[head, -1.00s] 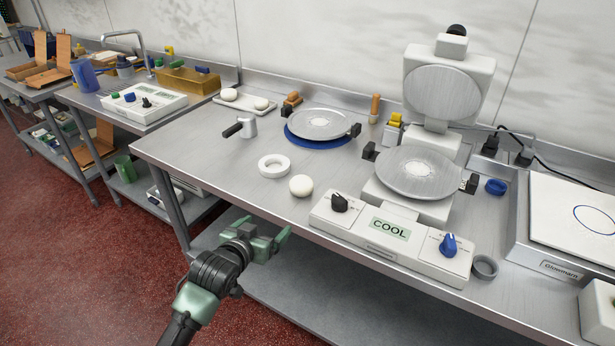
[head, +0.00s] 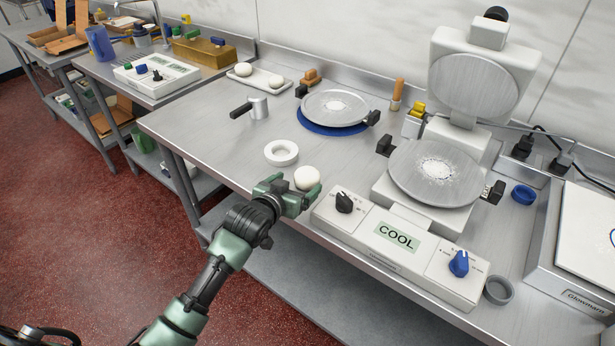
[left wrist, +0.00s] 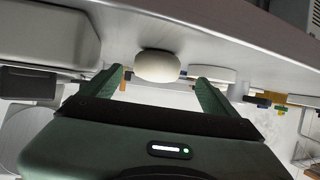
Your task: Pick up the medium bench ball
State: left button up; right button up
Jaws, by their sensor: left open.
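The bench ball (head: 307,178) is a smooth white dough ball on the steel table, near its front edge and just right of a white ring. My left gripper (head: 291,192) reaches in from the front, low at the table edge, with its jaws apart and empty. In the left wrist view the ball (left wrist: 158,66) sits ahead, lined up with the gap between the two green fingers (left wrist: 158,88). I cannot tell whether the fingertips are alongside it or just short of it. My right gripper is not in view.
The white ring (head: 281,153) lies close behind and left of the ball. The press with the COOL display (head: 397,238) stands close on the right. Two more white balls lie on a tray (head: 259,78) at the back.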

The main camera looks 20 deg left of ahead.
aim_at(305, 185)
pick_arm(q)
jog(key=x, duration=0.4)
jog(key=shift+w+d+p, duration=0.35)
jog(key=shift+p, duration=0.05)
jog(key=shift+c, duration=0.2)
jog(key=c, duration=1.6)
